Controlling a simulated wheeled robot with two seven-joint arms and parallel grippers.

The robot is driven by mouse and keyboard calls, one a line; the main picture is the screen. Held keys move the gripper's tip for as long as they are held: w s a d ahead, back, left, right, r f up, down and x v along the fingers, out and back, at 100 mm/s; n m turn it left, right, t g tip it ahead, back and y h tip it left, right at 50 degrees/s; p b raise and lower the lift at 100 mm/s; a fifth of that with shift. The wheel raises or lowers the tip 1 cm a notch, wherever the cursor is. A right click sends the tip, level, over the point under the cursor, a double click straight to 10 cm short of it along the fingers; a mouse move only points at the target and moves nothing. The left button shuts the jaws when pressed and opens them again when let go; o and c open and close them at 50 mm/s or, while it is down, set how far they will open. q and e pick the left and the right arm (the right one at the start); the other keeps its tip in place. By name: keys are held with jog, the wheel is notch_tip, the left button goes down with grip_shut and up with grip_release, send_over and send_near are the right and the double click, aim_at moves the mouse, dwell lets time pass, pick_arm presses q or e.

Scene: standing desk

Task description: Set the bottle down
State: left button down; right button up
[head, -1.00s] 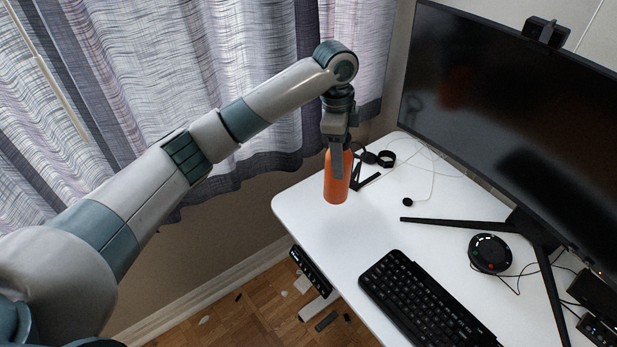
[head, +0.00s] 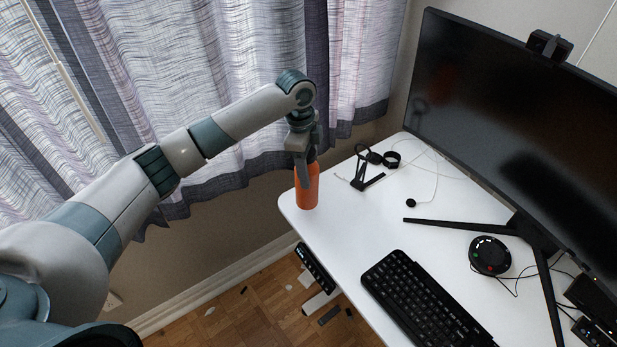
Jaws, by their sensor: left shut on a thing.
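An orange bottle (head: 307,192) is upright at the left corner of the white desk (head: 345,225) in the head view. My left gripper (head: 303,170) comes down from above and is shut on the upper part of the bottle. The fingers cover part of the bottle's neck and side. The bottle's base appears at or just above the desk top, close to its left edge; I cannot tell whether it touches. My right gripper is not in view.
A black stand (head: 367,182) and small black items lie right of the bottle. A keyboard (head: 425,300), a round black device (head: 490,256) and a large monitor (head: 510,130) take up the right. The desk between bottle and keyboard is clear. Curtains hang behind my arm.

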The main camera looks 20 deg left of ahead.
pick_arm(q)
notch_tip(320, 180, down, 4)
jog(key=shift+r+p, duration=0.1)
jog(key=shift+p, duration=0.7)
jog(key=c, duration=0.8)
grip_release()
jog(key=r+b, duration=0.1)
jog(key=r, duration=0.3)
jog(key=a+r+b, duration=0.1)
jog(key=r, duration=0.3)
jog(key=r+b, duration=0.1)
jog(key=r, duration=0.2)
jog(key=shift+a+r, duration=0.25)
jog(key=shift+r, duration=0.15)
